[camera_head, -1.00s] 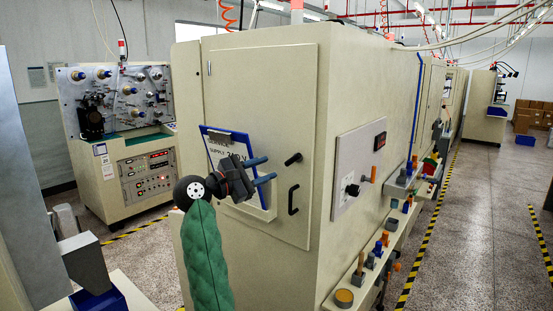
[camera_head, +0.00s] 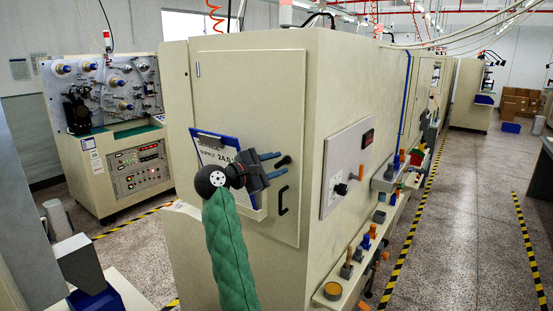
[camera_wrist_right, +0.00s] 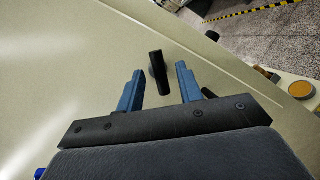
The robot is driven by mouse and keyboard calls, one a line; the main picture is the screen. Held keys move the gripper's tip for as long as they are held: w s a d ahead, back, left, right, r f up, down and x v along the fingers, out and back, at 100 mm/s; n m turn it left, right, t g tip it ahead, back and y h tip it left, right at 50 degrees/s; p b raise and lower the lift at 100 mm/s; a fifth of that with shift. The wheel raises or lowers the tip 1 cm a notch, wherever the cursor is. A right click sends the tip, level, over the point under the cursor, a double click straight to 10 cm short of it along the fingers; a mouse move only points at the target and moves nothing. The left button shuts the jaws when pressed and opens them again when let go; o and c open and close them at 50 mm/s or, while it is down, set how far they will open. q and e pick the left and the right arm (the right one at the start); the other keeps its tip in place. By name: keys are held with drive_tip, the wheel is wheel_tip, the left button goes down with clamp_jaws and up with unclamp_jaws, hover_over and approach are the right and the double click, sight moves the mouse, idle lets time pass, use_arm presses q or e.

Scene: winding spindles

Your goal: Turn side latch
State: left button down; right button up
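The side latch (camera_head: 284,161) is a small black lever on the beige cabinet door, above a black pull handle (camera_head: 283,200). My right gripper (camera_head: 275,165) has two blue fingers spread apart and pointing at the latch. In the right wrist view, the black latch (camera_wrist_right: 158,72) appears between the blue fingertips of the open gripper (camera_wrist_right: 160,70), with a gap on each side. It stands roughly upright in that picture. I cannot tell whether the fingertips reach past its end. My left gripper is not in view.
A blue clipboard (camera_head: 203,152) with a service sheet hangs on the door, partly behind my right gripper. A control panel (camera_head: 345,165) with a black knob is on the side face, above a ledge (camera_head: 350,280) holding several small parts. The aisle floor (camera_head: 470,210) at right is clear.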

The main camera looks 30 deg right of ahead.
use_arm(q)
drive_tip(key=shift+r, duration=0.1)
use_arm(e)
drive_tip(key=shift+d, duration=0.25)
